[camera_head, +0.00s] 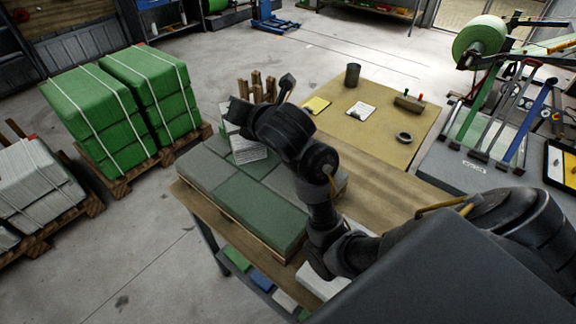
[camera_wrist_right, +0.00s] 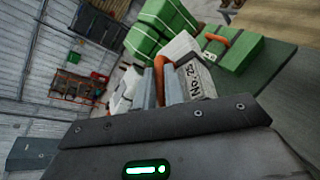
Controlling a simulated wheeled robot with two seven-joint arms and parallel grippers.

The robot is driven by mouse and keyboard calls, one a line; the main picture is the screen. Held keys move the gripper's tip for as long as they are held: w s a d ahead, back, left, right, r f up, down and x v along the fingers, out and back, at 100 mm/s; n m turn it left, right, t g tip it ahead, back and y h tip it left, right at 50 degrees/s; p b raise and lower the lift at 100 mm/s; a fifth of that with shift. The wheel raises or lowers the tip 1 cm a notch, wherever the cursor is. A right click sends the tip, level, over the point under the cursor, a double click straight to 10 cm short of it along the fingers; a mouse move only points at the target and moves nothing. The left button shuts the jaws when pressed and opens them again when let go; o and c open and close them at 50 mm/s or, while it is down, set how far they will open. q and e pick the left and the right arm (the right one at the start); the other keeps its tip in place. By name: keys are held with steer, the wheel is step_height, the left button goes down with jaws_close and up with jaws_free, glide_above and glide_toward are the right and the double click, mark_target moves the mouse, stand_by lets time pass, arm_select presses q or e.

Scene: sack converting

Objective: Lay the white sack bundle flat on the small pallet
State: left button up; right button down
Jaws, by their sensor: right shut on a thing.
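The white sack bundle (camera_head: 250,150) shows just below my right gripper (camera_head: 238,112) in the head view, partly covered by the gripper and wrist. In the right wrist view the gripper (camera_wrist_right: 166,88) is shut on the bundle (camera_wrist_right: 198,82), which has dark printing and an orange band at the fingers. The bundle looks tilted; I cannot tell whether it touches what is below. The small pallet (camera_head: 268,251) is on the wooden table, mostly covered by flat green and grey bundles (camera_head: 255,205). My left gripper is out of view.
Floor pallets with green sack stacks (camera_head: 125,105) and white stacks (camera_head: 35,185) stand at left. Wooden pegs (camera_head: 257,85) stand behind the gripper.

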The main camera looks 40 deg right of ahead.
steer(key=s+d+f+p, duration=0.3)
steer(key=s+d+f, duration=0.3)
steer(key=d, duration=0.5)
steer(key=s+a+n+g+y+p, duration=0.1)
steer(key=s+a+n+g+y, duration=0.1)
steer(key=s+a+n+y, duration=0.45)
steer(key=w+d+f+b, duration=0.8)
steer(key=d+b, duration=0.4)
steer(key=b, duration=0.2)
steer(key=shift+f, duration=0.5)
